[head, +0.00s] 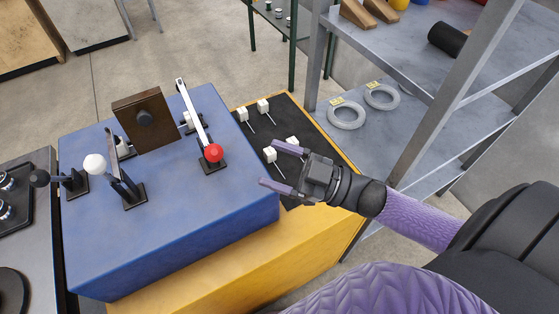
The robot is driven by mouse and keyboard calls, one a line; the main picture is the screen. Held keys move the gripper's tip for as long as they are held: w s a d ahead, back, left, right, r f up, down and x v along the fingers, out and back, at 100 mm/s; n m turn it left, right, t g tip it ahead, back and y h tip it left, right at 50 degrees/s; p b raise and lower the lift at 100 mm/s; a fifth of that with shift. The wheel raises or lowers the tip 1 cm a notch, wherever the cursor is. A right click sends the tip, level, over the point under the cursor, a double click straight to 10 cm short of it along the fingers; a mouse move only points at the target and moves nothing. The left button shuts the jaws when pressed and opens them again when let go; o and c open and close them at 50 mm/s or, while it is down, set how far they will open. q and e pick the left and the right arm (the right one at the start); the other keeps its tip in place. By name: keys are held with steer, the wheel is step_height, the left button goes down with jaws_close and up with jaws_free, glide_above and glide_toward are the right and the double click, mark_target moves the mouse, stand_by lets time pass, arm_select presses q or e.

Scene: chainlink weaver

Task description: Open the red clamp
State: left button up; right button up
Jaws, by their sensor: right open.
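The red clamp (212,153) has a red ball knob at the near end of a long pale lever, above a dark base plate. It sits on the right part of the blue block's top (180,215). The lever slants away toward the back, beside a brown upright plate (128,112). My right gripper (268,163) comes in from the right, its two purple fingers spread and pointing left. It is open and apart from the red knob, to the right of it, over or near the black mat. No left gripper shows.
On the blue block's left stand a clamp with a white ball (95,163) and one with a black knob (40,178). Several small white pieces (263,105) lie on the black mat (290,112). A grey metal shelf (395,150) with tape rolls (347,115) stands at right.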

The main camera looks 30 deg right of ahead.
steer(key=shift+c, duration=0.4)
steer(key=shift+w+f+b, duration=0.15)
steer(key=shift+w+b, duration=0.15)
steer(key=shift+c, duration=1.2)
steer(key=w+m+g+y+b, duration=0.2)
steer(key=w, duration=0.1)
steer(key=w+d+f+m+y+b, duration=0.1)
steer(key=shift+w+m+g+b, duration=0.15)
steer(key=shift+m+g+b, duration=0.2)
steer(key=shift+m+g, duration=0.05)
steer(key=c, duration=0.5)
steer(key=w+m+g+b, duration=0.1)
steer(key=w+d+m+g+y, duration=0.1)
steer(key=m, duration=0.1)
steer(key=w+d+r+m+g+b, duration=0.1)
steer(key=w, duration=0.1)
steer(key=shift+r+y+b, duration=0.1)
steer(key=shift+y+b, duration=0.2)
steer(key=shift+y, duration=0.1)
jaws_close()
steer(key=w+a+r+m+p, duration=0.1)
steer(key=w+a+r, duration=0.3)
steer(key=a, duration=0.5)
steer(key=shift+g, duration=0.4)
steer(key=shift+s+a+f, duration=0.1)
steer(key=shift+s+f, duration=1.3)
steer(key=shift+s, duration=0.25)
